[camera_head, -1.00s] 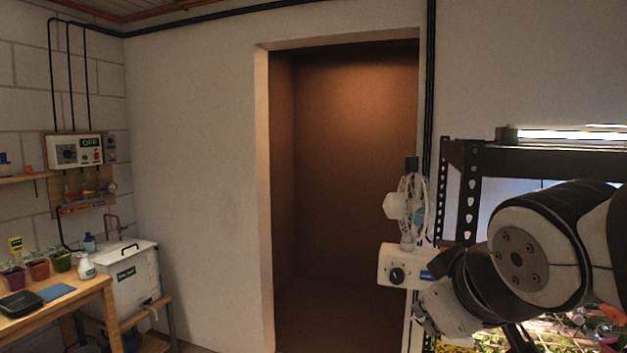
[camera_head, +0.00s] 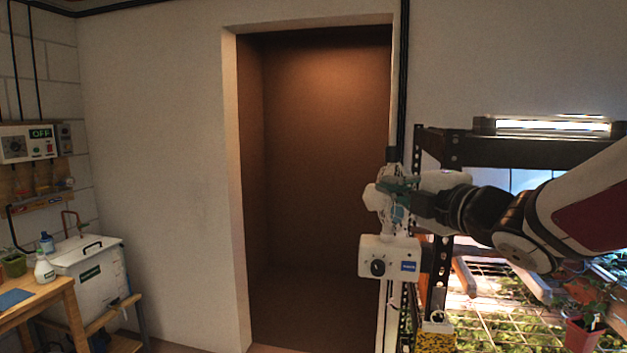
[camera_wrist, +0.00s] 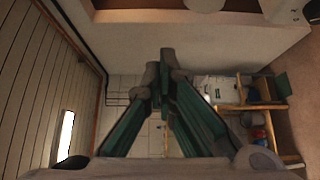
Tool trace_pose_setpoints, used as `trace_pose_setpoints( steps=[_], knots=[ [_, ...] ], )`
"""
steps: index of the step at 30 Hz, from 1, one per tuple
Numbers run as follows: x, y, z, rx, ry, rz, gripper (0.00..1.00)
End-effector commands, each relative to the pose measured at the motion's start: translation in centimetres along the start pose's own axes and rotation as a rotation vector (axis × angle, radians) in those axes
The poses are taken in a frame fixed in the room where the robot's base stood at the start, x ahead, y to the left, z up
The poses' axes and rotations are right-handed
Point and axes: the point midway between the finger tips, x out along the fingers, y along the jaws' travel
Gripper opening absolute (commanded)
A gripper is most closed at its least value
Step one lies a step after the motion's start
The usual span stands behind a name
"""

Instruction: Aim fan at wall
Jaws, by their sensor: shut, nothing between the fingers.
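The white fan (camera_head: 378,199) stands at the right edge of the doorway, on a white control box (camera_head: 391,257) with a black knob and a blue label. My gripper (camera_head: 390,184) is at the fan's head in the head view and hides much of it. I cannot tell whether they touch. In the wrist view my gripper (camera_wrist: 166,72) has its green-padded fingers closed together with nothing between them. Pale rounded shapes at that view's top edge may be part of the fan. The plain wall (camera_head: 160,160) lies left of the doorway.
A metal seedling rack (camera_head: 440,160) with a lit lamp (camera_head: 550,126) stands at the right, beneath my arm. A dark recessed doorway (camera_head: 320,180) is in the middle. A white chest (camera_head: 92,285) and a wooden bench (camera_head: 45,300) stand at the left.

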Motion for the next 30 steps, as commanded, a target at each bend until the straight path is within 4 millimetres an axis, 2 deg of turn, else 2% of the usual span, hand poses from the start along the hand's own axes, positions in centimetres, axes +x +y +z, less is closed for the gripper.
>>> trace_pose_setpoints(
  steps=[14,16,21,30],
  knots=[
    [9.0,-0.1,-0.1,0.004,0.001,-0.002,0.00],
    [8.0,0.1,1.4,0.003,-0.007,-0.002,0.00],
    [7.4,0.1,3.1,0.002,-0.004,-0.001,0.00],
    [7.3,-0.1,3.8,0.003,-0.002,0.000,0.00]
  ],
)
